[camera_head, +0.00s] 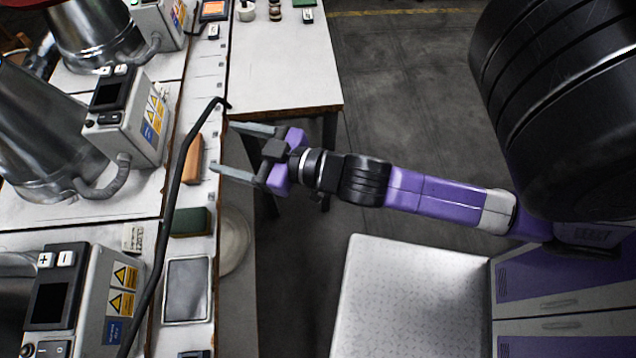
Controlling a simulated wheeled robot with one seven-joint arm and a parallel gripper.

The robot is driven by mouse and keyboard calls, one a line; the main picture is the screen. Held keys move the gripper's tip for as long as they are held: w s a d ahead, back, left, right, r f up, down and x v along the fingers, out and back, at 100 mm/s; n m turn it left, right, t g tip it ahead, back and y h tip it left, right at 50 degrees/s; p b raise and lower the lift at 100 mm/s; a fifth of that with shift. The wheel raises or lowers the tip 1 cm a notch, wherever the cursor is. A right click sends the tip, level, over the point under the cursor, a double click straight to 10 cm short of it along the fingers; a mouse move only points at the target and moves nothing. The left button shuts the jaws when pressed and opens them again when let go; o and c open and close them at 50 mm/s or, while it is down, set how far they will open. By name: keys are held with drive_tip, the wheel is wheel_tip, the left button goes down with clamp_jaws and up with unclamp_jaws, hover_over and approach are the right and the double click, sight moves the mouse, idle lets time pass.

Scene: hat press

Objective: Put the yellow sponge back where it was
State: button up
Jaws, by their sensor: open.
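An orange-tan block (191,158), which looks like the yellow sponge, lies lengthwise on the narrow white ledge (202,105) left of my gripper. A black hose or cable passes close along its left side. My gripper (223,148) is open and empty, its two grey fingers pointing left. The fingertips are at the ledge's right edge, a little right of the block and apart from it. I cannot tell their height above the ledge.
A dark green block (190,221) and a grey framed tray (187,290) lie nearer on the ledge. Control boxes (130,115) and metal presses stand to the left. A white table (283,65) stands behind my gripper. Grey floor (405,100) is open at the back right.

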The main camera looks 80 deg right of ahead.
drive_tip(key=s+a+y, duration=0.1)
drive_tip(key=s+a, duration=0.5)
drive_tip(key=s, duration=0.3)
drive_tip(key=s+a+g+y, duration=0.1)
drive_tip(key=s+a, duration=0.4)
drive_tip(key=s, duration=0.4)
drive_tip(key=shift+a+y, duration=0.3)
drive_tip(key=shift+a, duration=0.1)
